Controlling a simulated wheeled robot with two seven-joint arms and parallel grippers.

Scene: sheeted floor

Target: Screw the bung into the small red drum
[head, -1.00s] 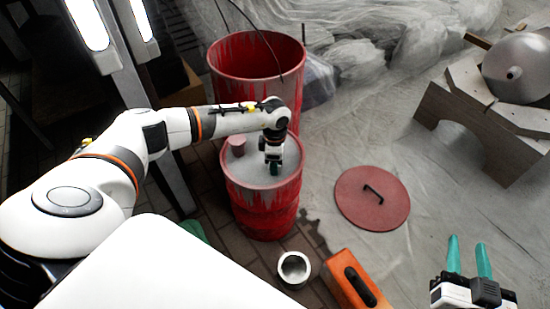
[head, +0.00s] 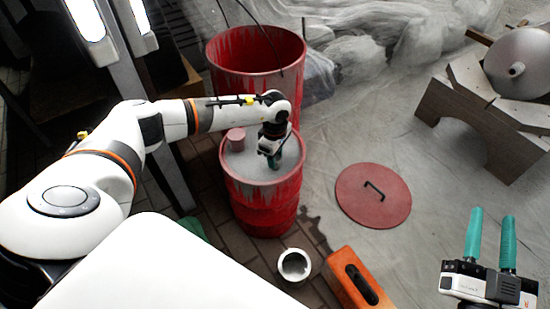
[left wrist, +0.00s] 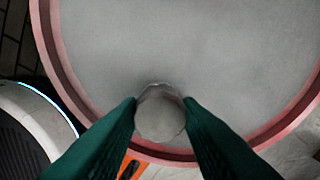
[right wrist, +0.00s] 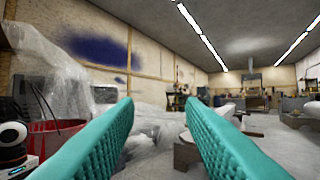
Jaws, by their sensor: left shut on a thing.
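The small red drum (head: 265,208) stands upright on the floor, with a grey top inside a red rim (left wrist: 62,78). My left gripper (head: 273,163) points down at the front right part of the drum's top. In the left wrist view its green fingers are shut on a round grey bung (left wrist: 159,115), close to the rim. Whether the bung sits in a hole or just above the top is hidden. My right gripper (head: 490,242) is open and empty at the lower right, far from the drum.
A reddish cylinder (head: 236,139) stands on the drum's top, left of my left gripper. A larger open red drum (head: 225,62) is behind. A wooden stand (head: 470,125) is at right.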

